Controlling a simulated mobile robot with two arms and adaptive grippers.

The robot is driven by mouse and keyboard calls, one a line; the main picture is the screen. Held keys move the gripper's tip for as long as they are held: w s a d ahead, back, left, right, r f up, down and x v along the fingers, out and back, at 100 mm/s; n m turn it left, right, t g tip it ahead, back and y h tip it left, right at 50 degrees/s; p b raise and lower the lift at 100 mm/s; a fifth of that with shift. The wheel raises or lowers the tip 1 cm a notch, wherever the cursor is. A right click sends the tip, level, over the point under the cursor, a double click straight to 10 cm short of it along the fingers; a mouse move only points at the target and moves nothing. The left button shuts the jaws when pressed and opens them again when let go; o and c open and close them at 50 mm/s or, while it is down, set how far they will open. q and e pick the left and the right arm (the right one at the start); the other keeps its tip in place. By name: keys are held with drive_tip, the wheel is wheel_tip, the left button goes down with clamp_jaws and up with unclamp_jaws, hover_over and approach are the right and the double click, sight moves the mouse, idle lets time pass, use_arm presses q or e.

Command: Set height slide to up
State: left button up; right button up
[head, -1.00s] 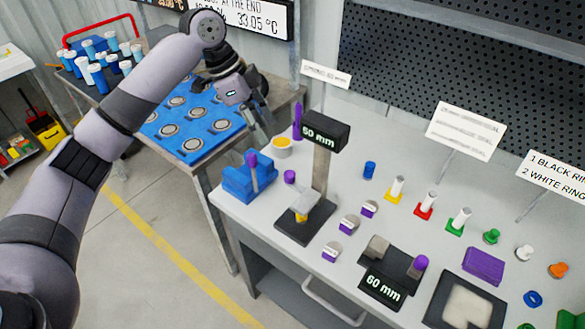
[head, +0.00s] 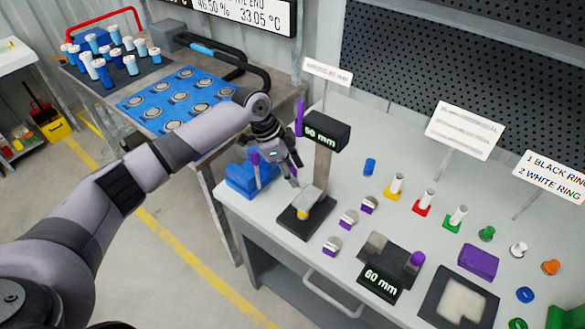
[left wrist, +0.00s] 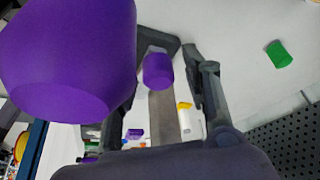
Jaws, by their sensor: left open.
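The height gauge stands on the bench with a grey column (head: 322,168), a dark base (head: 299,222) and a display (head: 321,131) reading 60 mm. A yellow-and-grey part (head: 307,201) sits low at the column. In the left wrist view a small purple knob (left wrist: 158,71) lies between the open fingers (left wrist: 163,80), in front of a grey bar (left wrist: 163,115). I cannot tell whether they touch it. My right gripper is out of view.
A large purple object (left wrist: 68,55) is very close in the left wrist view. A blue block (head: 243,181) with a purple handle (head: 254,158) stands left of the gauge. Purple-and-white pieces (head: 348,220) and a second 60 mm device (head: 380,281) are to the right.

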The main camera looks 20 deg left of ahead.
use_arm(q)
drive_tip(key=shift+c, duration=0.3)
clamp_jaws()
idle(0.3)
idle(0.3)
